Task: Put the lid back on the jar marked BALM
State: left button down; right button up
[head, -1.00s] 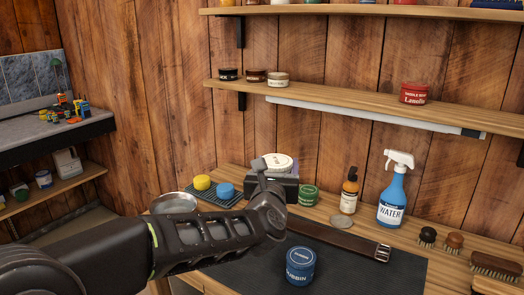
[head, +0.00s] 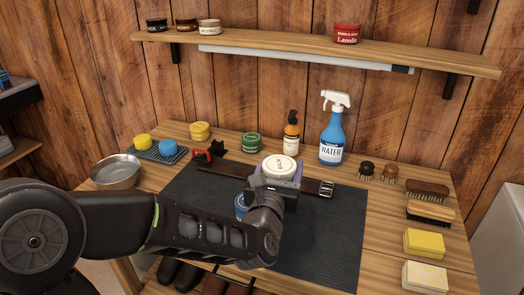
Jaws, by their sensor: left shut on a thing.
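My left gripper (head: 270,192) is shut on a white round lid-like thing (head: 280,168) with dark lettering on top, too small to read. It holds this above the dark mat (head: 325,235); a lavender-grey edge shows beneath the white top. A blue jar (head: 240,206) stands on the mat, mostly hidden behind my left gripper and arm. A green jar (head: 250,142) stands at the back of the bench. I cannot make out the word BALM on any jar. My right gripper is not in view.
A brown strap (head: 317,185) with a buckle lies across the mat. An amber bottle (head: 291,133) and blue spray bottle (head: 332,135) stand behind. Brushes (head: 428,190) and yellow blocks (head: 424,243) line the right. A metal bowl (head: 116,172) sits left. The mat's right part is clear.

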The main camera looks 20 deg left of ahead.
pick_arm(q)
jog(key=d+f+m+h, duration=0.2)
jog(key=d+f+h, duration=0.2)
jog(key=d+f, duration=0.5)
jog(key=d, duration=0.6)
jog(key=shift+m, duration=0.4)
jog(key=shift+a+f, duration=0.1)
